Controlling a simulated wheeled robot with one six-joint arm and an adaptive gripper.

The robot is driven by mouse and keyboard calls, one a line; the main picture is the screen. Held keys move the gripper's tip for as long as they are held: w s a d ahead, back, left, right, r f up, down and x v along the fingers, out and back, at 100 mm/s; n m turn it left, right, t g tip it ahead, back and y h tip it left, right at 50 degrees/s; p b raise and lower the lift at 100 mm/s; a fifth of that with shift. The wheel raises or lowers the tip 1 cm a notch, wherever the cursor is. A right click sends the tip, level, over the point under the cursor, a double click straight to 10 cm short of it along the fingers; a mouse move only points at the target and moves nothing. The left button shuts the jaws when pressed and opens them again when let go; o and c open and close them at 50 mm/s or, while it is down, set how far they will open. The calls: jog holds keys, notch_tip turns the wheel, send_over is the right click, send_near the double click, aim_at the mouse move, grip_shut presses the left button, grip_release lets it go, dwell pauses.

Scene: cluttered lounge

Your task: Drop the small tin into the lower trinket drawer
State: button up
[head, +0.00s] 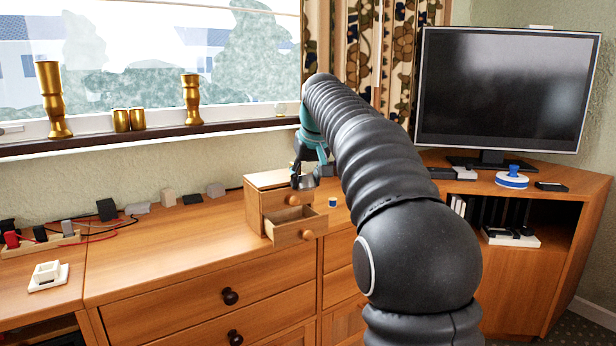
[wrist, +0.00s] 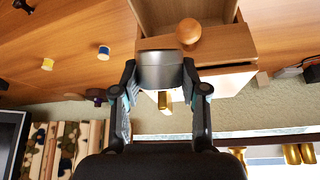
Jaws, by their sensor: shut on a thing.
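My gripper (head: 306,172) is shut on a small grey metal tin (wrist: 162,70), which also shows in the head view (head: 304,182). It holds the tin in front of and just above the small wooden trinket cabinet (head: 266,180). The upper drawer (head: 278,199) is shut, with a round knob (wrist: 188,31). The lower drawer (head: 290,232) is pulled out, and its inside looks empty where I see it. Its open box shows at the top of the wrist view (wrist: 185,10), beyond the tin.
A small blue-and-white item (head: 332,202) stands right of the cabinet. A monitor (head: 505,90) stands further right. Gold vases (head: 52,100) line the windowsill. The sideboard top (head: 170,245) left of the cabinet is mostly clear, with small blocks and cables at the back.

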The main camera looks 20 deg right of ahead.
jog(key=shift+f, duration=0.1)
jog(key=o, duration=1.3)
jog(key=shift+c, duration=0.2)
jog(key=shift+r, duration=0.4)
jog(key=p+v, duration=0.2)
jog(key=v, duration=1)
jog(key=shift+r, duration=0.25)
jog(key=shift+d, duration=0.1)
